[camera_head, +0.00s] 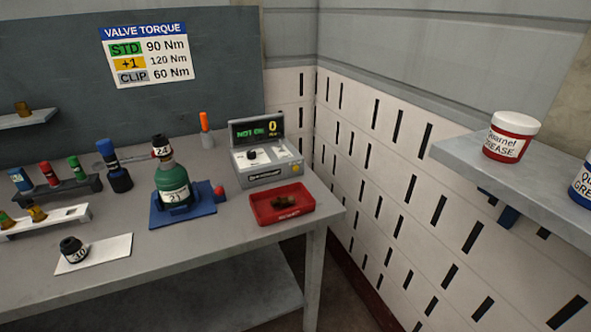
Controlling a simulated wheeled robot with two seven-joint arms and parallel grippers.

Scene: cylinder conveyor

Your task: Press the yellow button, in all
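A grey machine (270,172) stands at the back right of the workbench, with a dark display (256,129) showing green text and a yellow 0. A black knob or part (252,155) is on the same top, further left. Nothing touches the yellow button. Neither of my grippers is in this view.
A green cylinder (172,178) marked 21 stands in a blue holder (158,217) on the bench. A red tray (297,207) holding small brown parts lies in front of the machine. Racks of coloured parts (50,185) are at left. A shelf with jars (512,138) juts out at right.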

